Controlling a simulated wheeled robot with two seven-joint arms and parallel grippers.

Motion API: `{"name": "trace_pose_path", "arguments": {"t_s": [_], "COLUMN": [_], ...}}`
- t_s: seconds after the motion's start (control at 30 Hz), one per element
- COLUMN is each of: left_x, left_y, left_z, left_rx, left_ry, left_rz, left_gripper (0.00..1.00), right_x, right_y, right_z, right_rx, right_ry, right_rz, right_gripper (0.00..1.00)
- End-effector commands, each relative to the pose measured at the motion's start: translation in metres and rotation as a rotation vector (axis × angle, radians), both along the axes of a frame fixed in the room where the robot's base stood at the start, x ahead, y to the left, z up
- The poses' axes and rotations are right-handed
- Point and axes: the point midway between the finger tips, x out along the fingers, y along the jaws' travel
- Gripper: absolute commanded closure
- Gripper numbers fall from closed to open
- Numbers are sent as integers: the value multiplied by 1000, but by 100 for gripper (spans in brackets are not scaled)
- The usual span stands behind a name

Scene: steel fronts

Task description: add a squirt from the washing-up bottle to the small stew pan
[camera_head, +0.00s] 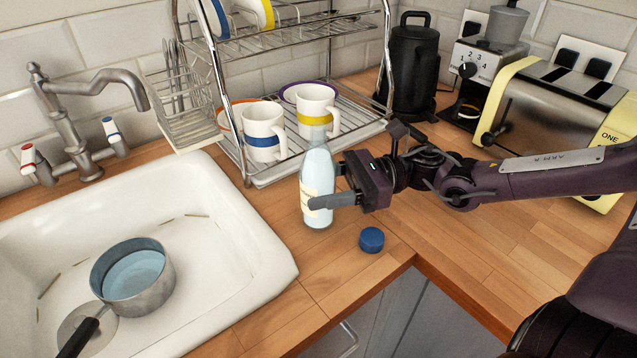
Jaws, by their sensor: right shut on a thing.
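The small stew pan (158,287) is grey metal and sits in the white sink, with pale blue liquid inside and its black handle pointing to the lower left. The washing-up bottle (317,165) is pale and see-through with a cream label. It stands upright on the wooden worktop, right of the sink, with no cap on its neck. My right gripper (321,192) reaches in from the right and is shut on the bottle's body; one finger crosses its front and hides part of the label. My left gripper is not in view.
A blue cap (371,240) lies on the worktop near its front edge. The dish rack (268,178) with mugs stands close behind the bottle. The tap (75,110) rises behind the sink (232,262). A black kettle (410,65) and a yellow toaster (555,105) stand at the back right.

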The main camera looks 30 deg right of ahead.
Motion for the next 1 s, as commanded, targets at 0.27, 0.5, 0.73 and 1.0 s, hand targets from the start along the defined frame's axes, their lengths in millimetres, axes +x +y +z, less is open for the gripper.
{"name": "trace_pose_path", "arguments": {"t_s": [0.27, 0.5, 0.73, 1.0], "left_x": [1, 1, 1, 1], "left_y": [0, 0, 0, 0], "left_z": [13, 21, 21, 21], "left_rx": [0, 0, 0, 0], "left_ry": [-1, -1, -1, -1], "left_rz": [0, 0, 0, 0], "left_gripper": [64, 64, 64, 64], "right_x": [0, 0, 0, 0], "right_y": [0, 0, 0, 0], "right_z": [16, 26, 26, 26], "right_rx": [1, 1, 1, 1], "right_ry": [-2, -3, -2, -2], "right_rz": [1, 1, 1, 1], "right_gripper": [79, 79, 79, 79]}}
